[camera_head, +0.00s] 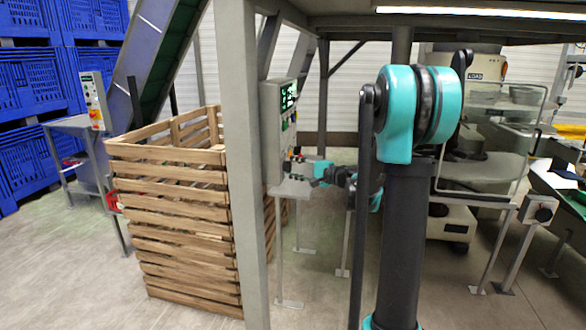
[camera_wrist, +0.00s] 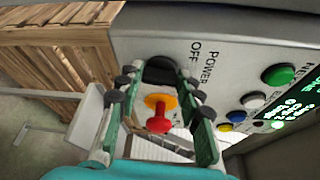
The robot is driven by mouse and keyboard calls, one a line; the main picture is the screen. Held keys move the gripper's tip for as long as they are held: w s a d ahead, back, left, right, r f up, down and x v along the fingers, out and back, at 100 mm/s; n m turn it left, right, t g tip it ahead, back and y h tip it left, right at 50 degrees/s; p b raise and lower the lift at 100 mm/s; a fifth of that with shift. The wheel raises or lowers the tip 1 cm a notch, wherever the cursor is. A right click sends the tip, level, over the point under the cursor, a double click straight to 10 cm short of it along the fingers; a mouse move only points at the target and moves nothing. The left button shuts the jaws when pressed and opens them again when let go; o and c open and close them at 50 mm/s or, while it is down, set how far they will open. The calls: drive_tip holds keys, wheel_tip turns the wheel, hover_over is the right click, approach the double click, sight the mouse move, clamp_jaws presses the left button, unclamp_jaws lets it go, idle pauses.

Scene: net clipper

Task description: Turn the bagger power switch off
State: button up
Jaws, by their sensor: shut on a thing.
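In the head view my gripper (camera_head: 308,168) reaches the lower part of the control box (camera_head: 274,130). The switch itself is too small there to make out its turn position.
Green (camera_wrist: 279,75), white, yellow and blue (camera_wrist: 239,116) buttons and a lit green display sit on the box beside the switch. A slatted wooden crate (camera_head: 185,215) stands left of the box. A grey post (camera_head: 240,160) rises in front.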

drive_tip(key=n, duration=0.1)
drive_tip(key=n+t+y, duration=0.1)
drive_tip(key=n, duration=0.3)
drive_tip(key=shift+f+y, duration=0.35)
drive_tip(key=shift+y, duration=0.05)
drive_tip(key=n+y, duration=0.1)
drive_tip(key=n, duration=0.2)
drive_tip(key=n+y, duration=0.1)
drive_tip(key=n, duration=0.2)
drive_tip(key=shift+w+f+n, duration=0.1)
drive_tip(key=shift+f+n, duration=0.05)
drive_tip(key=shift+n, duration=0.15)
drive_tip(key=shift+n+y, duration=0.3)
drive_tip(key=shift+y, duration=0.1)
drive_tip(key=o, duration=1.2)
drive_tip(key=shift+c, duration=0.2)
drive_tip(key=shift+d, duration=0.15)
drive_tip(key=v, duration=1.1)
drive_tip(key=shift+s+d, duration=0.25)
drive_tip(key=shift+d, duration=0.1)
drive_tip(key=shift+f, duration=0.1)
